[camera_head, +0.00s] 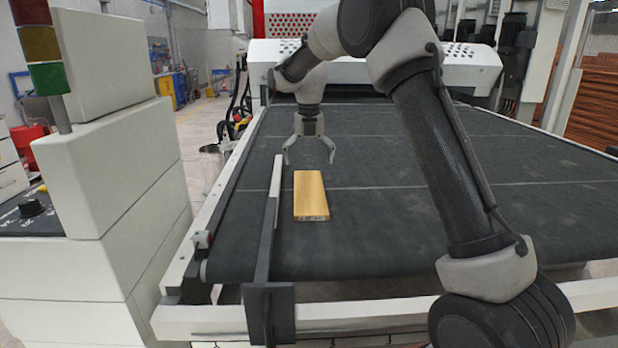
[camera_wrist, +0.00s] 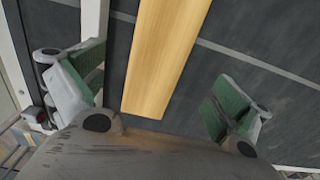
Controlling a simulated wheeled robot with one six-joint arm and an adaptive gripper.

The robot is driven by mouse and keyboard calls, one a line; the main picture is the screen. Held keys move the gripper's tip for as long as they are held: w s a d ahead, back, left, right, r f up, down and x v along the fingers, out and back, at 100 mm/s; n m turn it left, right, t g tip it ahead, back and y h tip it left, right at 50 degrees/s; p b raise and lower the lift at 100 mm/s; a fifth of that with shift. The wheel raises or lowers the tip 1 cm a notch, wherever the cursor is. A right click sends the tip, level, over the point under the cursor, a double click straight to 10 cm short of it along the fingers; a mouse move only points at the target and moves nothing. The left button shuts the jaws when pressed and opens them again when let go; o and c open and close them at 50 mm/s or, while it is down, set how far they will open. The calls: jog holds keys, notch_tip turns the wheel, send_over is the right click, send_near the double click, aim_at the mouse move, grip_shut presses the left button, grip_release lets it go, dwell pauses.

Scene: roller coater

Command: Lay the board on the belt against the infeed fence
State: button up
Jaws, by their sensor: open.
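The board (camera_head: 311,193), a flat light-wood plank, lies on the dark belt (camera_head: 400,220). It also shows in the wrist view (camera_wrist: 165,55) between my fingers. The infeed fence (camera_head: 275,190), a narrow bar with a pale strip, stands just left of the board. A narrow band of belt shows between them, and the board runs roughly along the fence. My gripper (camera_head: 309,155) is open and empty above the belt, at the far end of the board. In the wrist view my green-padded fingers (camera_wrist: 160,90) are spread wide on either side of the board, touching nothing.
The machine's white hood (camera_head: 470,62) crosses the far end of the belt. A white cabinet (camera_head: 110,170) with a stack light (camera_head: 42,50) stands at the left. A dark plate (camera_head: 270,312) sits at the fence's near end. The belt right of the board is clear.

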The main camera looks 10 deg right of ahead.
jog(key=shift+r, duration=1.75)
jog(key=s+d+r+m+t, duration=0.1)
jog(key=s+d+r+m, duration=0.4)
jog(key=s+m, duration=0.4)
jog(key=s+d+r+m+t, duration=0.1)
jog(key=s+d+r+m, duration=0.5)
jog(key=s, duration=0.5)
jog(key=s+d+f+m+t, duration=0.1)
jog(key=s+d+f+m, duration=0.1)
jog(key=s+m, duration=0.7)
jog(key=s+d+f+m+t, duration=0.1)
jog(key=s+f+m, duration=0.3)
jog(key=s+m, duration=0.5)
jog(key=s+d, duration=0.1)
jog(key=s, duration=0.3)
jog(key=shift+f+m, duration=0.25)
jog(key=shift+m, duration=0.15)
